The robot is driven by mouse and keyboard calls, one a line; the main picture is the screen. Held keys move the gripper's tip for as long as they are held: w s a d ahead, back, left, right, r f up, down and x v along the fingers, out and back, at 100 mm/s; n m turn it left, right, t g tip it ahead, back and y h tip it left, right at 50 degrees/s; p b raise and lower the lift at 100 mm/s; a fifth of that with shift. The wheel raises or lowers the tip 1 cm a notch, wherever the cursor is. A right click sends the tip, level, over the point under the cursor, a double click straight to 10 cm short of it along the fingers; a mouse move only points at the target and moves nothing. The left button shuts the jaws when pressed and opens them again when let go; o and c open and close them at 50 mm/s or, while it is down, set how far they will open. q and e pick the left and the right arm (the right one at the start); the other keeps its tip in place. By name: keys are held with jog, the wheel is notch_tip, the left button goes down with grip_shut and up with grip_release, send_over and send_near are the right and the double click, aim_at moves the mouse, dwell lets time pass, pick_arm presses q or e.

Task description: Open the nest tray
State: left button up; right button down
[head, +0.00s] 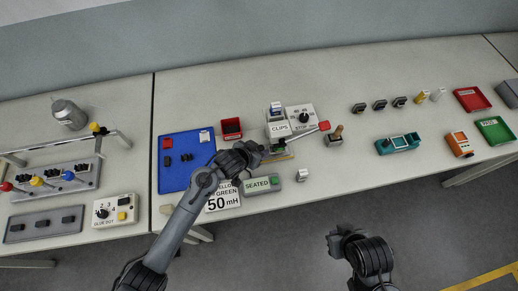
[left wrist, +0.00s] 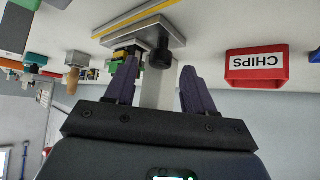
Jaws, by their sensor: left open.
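The fixture labelled CLIPS (head: 279,128) stands near the middle of the table. Low at its front is a grey plate with a yellow strip, which looks like the nest tray (head: 279,157). In the left wrist view the grey plate (left wrist: 130,38) has a dark round knob (left wrist: 160,56) on its near face. My left gripper (head: 262,151) is at the front left of the fixture. In the left wrist view its fingers (left wrist: 159,72) are apart, with the knob in line between their tips; contact cannot be told. My right gripper (head: 336,238) hangs in front of the table, its jaws unclear.
A red CHIPS bin (head: 231,128) stands left of the fixture, also in the left wrist view (left wrist: 256,68). A blue tray (head: 172,177) lies further left. A SEATED sign (head: 261,185) is at the front edge. A red-tipped lever (head: 323,127) sticks out right.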

pick_arm(q)
jog(key=shift+x, duration=1)
jog(key=shift+c, duration=0.5)
grip_shut()
